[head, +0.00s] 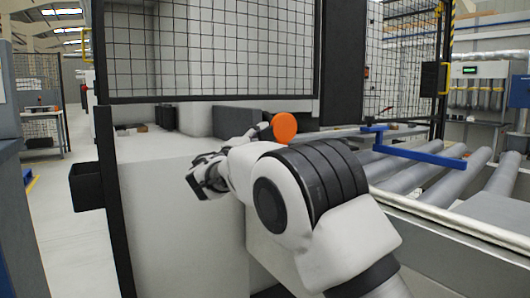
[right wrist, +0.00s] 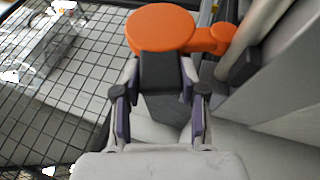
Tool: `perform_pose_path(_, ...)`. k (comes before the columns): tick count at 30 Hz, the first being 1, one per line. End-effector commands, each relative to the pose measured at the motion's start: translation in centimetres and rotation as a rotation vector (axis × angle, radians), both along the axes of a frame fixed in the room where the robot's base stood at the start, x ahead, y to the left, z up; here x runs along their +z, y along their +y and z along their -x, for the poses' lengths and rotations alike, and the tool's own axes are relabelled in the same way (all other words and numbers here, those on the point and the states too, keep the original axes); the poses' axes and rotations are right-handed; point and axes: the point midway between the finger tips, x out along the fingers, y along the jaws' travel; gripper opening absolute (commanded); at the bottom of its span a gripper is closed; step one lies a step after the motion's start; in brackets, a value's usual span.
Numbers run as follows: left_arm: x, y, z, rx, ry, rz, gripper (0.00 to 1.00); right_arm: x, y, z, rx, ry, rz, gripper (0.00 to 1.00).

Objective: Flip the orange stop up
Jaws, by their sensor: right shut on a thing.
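The orange stop shows in the head view as a round disc (head: 285,127) above the white machine side, just past my right arm. In the right wrist view, the orange stop (right wrist: 160,28) is a flat disc with a smaller round orange part joined at its right. A dark block (right wrist: 162,73) sits directly below the disc. My right gripper (right wrist: 160,84) has its two fingers on either side of this block and is shut on it. In the head view the right gripper (head: 262,130) is small and partly hidden by my wrist. My left gripper is not in view.
A roller conveyor (head: 415,180) with a blue bar (head: 425,155) lies to the right. A black box (head: 87,185) hangs at the machine's left edge. Open floor (head: 65,225) lies at the left.

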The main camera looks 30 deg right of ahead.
Motion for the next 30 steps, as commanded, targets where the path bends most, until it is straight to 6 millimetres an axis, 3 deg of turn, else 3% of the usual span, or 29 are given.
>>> perform_pose_path(4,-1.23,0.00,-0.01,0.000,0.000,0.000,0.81,-0.69,0.04,0.04,-0.003,0.000,0.032,0.00)
perform_pose_path(18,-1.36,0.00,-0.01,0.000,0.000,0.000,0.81,-0.61,0.13,0.04,-0.005,0.001,0.047,0.00)
perform_pose_path(19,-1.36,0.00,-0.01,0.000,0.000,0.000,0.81,-0.62,0.12,0.04,-0.005,0.001,0.047,0.48)
perform_pose_path(21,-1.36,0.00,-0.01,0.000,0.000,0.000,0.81,-0.59,0.14,0.03,-0.003,0.001,0.048,0.67)
perform_pose_path(30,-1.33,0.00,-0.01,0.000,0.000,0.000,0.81,-0.42,0.29,0.07,0.000,-0.002,0.048,0.67)
